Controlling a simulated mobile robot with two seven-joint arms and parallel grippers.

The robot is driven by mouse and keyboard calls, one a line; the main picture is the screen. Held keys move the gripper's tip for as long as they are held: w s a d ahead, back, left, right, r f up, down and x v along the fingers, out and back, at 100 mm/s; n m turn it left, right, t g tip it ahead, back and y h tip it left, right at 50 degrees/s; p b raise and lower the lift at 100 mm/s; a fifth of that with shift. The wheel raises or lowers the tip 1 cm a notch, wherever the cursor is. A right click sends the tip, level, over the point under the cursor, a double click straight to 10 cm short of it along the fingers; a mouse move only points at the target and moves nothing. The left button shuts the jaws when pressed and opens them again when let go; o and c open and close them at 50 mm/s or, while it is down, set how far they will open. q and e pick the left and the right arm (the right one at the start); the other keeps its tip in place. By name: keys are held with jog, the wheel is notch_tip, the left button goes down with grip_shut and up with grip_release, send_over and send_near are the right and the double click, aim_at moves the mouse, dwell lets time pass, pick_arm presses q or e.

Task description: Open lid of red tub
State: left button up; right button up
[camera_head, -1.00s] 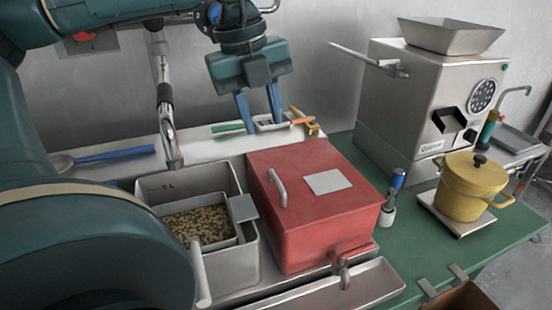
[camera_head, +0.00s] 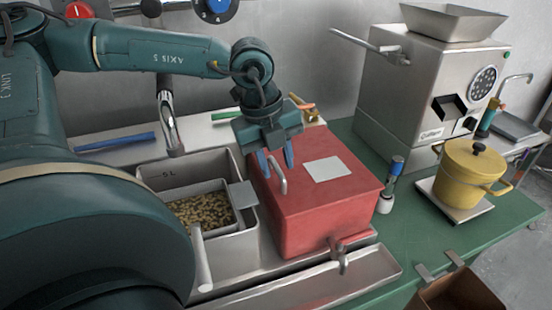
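The red tub (camera_head: 325,222) stands in the middle, with its red lid (camera_head: 335,195) lying flat on top. The lid bears a pale square plate (camera_head: 327,169) and a silver bar handle (camera_head: 279,174) near its left edge. My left gripper (camera_head: 276,168) points down at the handle, with its blue fingers apart. One finger is left of the handle and the other is to its right or behind it; I cannot tell whether they touch it. My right gripper is not in view.
A steel container (camera_head: 247,245) with a basket of beans (camera_head: 201,212) stands left of the tub. A tap (camera_head: 341,258) projects at the front. The grinder (camera_head: 390,95), a brush-like tool (camera_head: 391,186) and a yellow pot (camera_head: 463,178) stand to the right.

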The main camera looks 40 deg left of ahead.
pick_arm(q)
grip_shut()
dwell(0.3)
dwell(0.4)
